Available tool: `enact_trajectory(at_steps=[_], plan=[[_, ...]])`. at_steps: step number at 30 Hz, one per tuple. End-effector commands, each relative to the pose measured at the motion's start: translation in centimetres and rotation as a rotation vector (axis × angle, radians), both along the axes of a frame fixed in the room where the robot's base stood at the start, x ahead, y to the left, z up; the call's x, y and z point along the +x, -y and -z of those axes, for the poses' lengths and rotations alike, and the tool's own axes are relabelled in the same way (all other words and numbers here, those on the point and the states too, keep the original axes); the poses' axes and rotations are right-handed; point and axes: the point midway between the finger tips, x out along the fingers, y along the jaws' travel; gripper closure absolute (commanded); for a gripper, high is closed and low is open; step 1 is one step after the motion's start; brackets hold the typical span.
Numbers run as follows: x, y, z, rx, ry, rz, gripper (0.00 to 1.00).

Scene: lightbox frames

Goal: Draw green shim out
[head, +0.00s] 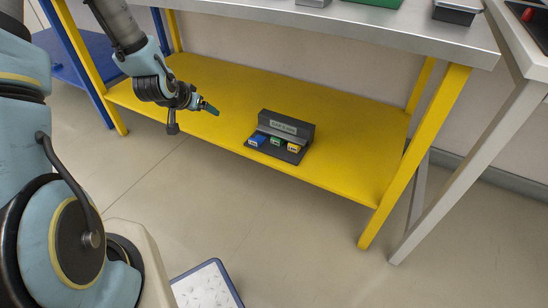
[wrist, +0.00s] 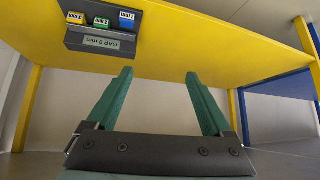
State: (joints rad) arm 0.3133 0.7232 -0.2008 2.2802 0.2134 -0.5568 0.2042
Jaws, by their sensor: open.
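The green shim (head: 277,142) sits in a dark grey holder (head: 296,128) on the yellow shelf, between a blue shim (head: 257,139) and a yellow shim (head: 294,148). In the wrist view the green shim (wrist: 101,23) is at the upper left, in the middle of the row. My gripper (head: 210,107) is left of the holder and apart from it, above the shelf. In the wrist view my gripper (wrist: 158,76) has its two teal fingers spread, with nothing between them.
The yellow shelf (head: 350,169) is otherwise largely bare around the holder. The grey worktop (head: 400,38) lies above it, with yellow legs (head: 420,150) at its corners. A blue shelf (head: 88,58) stands at the left. A white, blue-edged tray (head: 203,289) is on the floor.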

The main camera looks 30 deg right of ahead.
Motion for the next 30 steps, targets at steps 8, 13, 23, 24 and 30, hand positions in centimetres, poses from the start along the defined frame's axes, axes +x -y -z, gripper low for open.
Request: enact_trajectory(at_steps=[8, 13, 23, 24, 30], plan=[[-3.0, 11.0, 14.9, -0.233, 0.144, 0.186, 0.15], [-4.9, 14.5, 18.8, -0.341, 0.204, 0.230, 0.15], [-5.0, 17.0, 20.2, -0.387, 0.232, 0.241, 0.15], [-4.7, 17.5, 20.5, -0.386, 0.231, 0.242, 0.15], [-3.0, 20.6, 22.0, -0.385, 0.232, 0.241, 0.15]])
